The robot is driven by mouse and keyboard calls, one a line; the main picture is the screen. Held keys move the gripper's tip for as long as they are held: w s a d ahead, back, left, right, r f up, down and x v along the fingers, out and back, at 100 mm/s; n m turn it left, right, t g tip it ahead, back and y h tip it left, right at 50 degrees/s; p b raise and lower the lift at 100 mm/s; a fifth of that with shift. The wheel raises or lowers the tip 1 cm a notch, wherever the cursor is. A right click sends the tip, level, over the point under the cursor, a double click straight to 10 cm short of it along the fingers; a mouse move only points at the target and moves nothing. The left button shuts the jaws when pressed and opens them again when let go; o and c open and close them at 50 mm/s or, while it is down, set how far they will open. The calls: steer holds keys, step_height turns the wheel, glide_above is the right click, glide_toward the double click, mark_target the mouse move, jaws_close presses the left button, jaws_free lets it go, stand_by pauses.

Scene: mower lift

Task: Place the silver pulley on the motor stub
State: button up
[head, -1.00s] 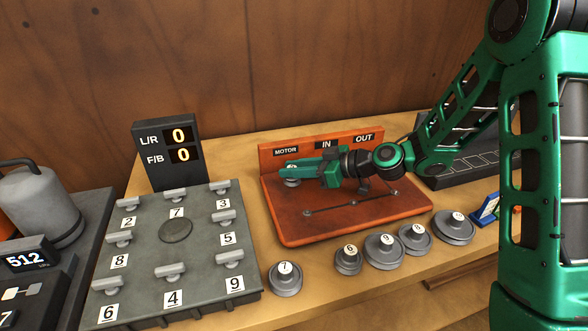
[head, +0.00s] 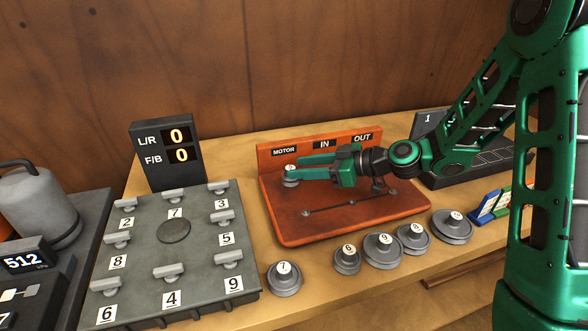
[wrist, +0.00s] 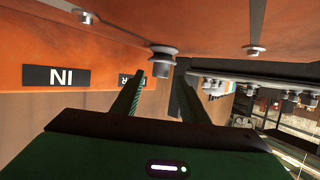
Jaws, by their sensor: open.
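A silver pulley (head: 290,179) with a white tag on top sits at the motor stub's place, below the MOTOR label on the orange stand (head: 340,222). It appears level, and it hides the stub. My gripper (head: 302,167) is open and empty, just right of this pulley, its two fingers pointing left at it. In the wrist view the pulley (wrist: 162,64) shows beyond the fingertips, with a visible gap between them and it. My gripper (wrist: 160,84) shows there with its fingers spread apart.
Several loose tagged pulleys stand on the bench before the stand, one tagged 7 (head: 285,280). A grey plate (head: 172,285) with numbered handles lies left, below a display (head: 166,150) reading 0 and 0. A dark tray (head: 455,165) lies right of the stand.

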steer(key=v, duration=0.8)
steer(key=shift+s+d, duration=0.1)
